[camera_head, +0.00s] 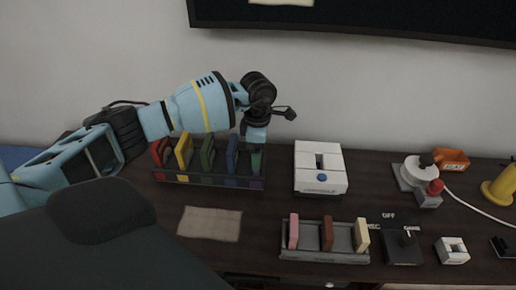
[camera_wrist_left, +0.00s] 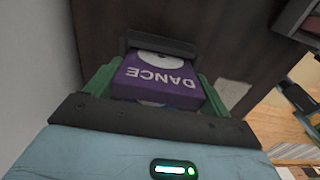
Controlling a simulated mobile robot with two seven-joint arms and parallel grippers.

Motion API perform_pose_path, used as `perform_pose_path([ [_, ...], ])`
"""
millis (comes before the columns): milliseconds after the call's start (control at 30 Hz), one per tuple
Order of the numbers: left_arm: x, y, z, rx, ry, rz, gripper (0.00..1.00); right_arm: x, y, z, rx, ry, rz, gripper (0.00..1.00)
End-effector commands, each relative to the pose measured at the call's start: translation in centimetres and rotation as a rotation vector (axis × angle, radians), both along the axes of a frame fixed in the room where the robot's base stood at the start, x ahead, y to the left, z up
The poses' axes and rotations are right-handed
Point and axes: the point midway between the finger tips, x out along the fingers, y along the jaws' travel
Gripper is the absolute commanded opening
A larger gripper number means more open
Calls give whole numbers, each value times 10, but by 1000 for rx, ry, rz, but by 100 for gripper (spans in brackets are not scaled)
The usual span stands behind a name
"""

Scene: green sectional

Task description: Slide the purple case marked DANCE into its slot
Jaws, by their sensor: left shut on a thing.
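The purple case marked DANCE (camera_wrist_left: 160,78) lies between the green fingers of my left gripper (camera_wrist_left: 155,88) in the left wrist view. Its far end meets a dark frame (camera_wrist_left: 160,43); how deep it sits cannot be told. In the head view my left gripper (camera_head: 256,158) points down at the right end of the dark rack (camera_head: 208,182), above a purple mark on its front edge. The gripper hides the purple case there. The rack also holds a red case (camera_head: 161,151), a yellow case (camera_head: 184,151), a green case (camera_head: 208,152) and a blue case (camera_head: 232,155). My right gripper is out of view.
A white console (camera_head: 320,170) stands just right of the rack. A grey tray (camera_head: 325,256) with three upright cartridges is in front. A beige cloth (camera_head: 210,224) lies before the rack. A switch box (camera_head: 403,249), joystick (camera_head: 418,172) and orange bin (camera_head: 452,159) are at the right.

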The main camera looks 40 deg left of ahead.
Motion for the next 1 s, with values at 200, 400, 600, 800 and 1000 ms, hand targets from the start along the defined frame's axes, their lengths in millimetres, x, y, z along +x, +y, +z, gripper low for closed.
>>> perform_pose_path([
  [200,0,0,-2,1,-1,0,97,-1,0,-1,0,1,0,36],
  [400,0,0,-2,0,0,0,100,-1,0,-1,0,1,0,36],
  [600,1,0,2,0,-2,0,100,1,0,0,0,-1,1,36],
  [800,1,0,35,0,-5,-1,100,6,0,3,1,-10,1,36],
  [1000,1,0,64,-1,-3,0,100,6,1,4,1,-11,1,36],
])
